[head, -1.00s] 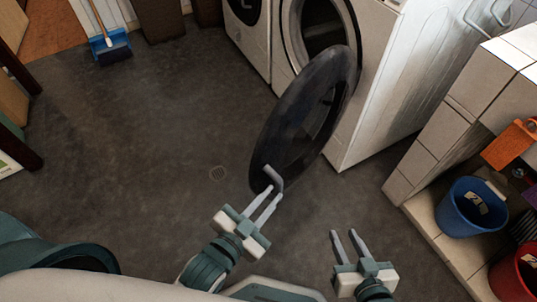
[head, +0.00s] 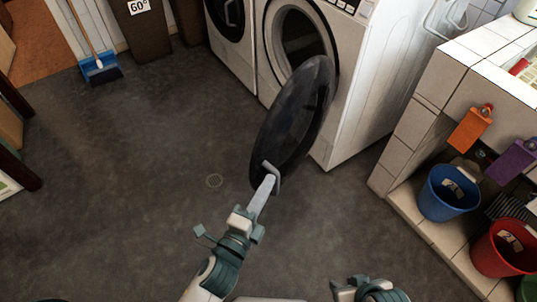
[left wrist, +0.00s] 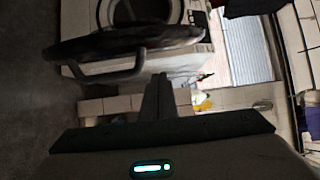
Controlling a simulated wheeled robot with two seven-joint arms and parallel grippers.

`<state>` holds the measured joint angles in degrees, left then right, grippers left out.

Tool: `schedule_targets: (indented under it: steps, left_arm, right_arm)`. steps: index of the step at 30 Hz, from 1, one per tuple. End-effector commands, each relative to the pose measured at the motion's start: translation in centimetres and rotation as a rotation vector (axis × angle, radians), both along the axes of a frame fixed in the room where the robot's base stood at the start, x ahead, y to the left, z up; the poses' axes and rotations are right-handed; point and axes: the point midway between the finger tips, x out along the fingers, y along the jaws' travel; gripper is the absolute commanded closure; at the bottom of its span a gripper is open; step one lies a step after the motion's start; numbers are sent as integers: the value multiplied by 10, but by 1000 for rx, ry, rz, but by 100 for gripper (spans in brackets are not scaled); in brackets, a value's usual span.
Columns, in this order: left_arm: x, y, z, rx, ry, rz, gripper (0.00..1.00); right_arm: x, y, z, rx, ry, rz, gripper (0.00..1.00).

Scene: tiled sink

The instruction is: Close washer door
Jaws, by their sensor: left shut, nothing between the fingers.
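The washer (head: 358,92) is white, and its round dark door (head: 296,112) hangs wide open toward me. The door also shows in the left wrist view (left wrist: 110,45). A grey bent handle (head: 275,172) sits on the door's near edge; it also shows in the left wrist view (left wrist: 108,74). My left gripper (head: 266,188) is shut and empty, its fingertips close to the handle. In the left wrist view its fingers (left wrist: 158,90) are together, just right of the handle; contact is unclear. My right gripper (head: 362,287) is at the bottom edge, its fingers not clearly visible.
A second white machine (head: 233,45) stands left of the washer. A tiled sink counter (head: 440,90) is at right, with a blue bucket (head: 447,194) and a red bucket (head: 503,248) on its ledge. The floor (head: 130,190) left of the door is clear.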

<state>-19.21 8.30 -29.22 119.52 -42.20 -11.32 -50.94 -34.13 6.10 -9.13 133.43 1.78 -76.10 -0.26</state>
Motion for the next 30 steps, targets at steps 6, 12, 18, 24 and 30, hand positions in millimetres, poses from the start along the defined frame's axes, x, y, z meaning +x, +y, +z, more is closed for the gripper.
schedule_targets:
  steps: [6, 12, 18, 24, 30]
  left_arm:
    - [7, -3, 0, -2, 0, 0, 100]
    - [27, -11, 1, -1, -1, 1, 100]
    - [57, -24, 1, -4, -1, 1, 100]
    - [90, -38, 1, -4, -1, 0, 100]
    - [107, -18, 0, 1, 2, 1, 100]
  right_arm:
    - [0, 0, 0, 0, 1, 0, 69]
    - [-1, -1, 0, -3, 6, -1, 69]
    - [-1, -2, 0, -5, 8, -1, 69]
    - [0, -2, 0, -5, 8, -2, 69]
    - [-2, -3, 1, -9, 15, -3, 69]
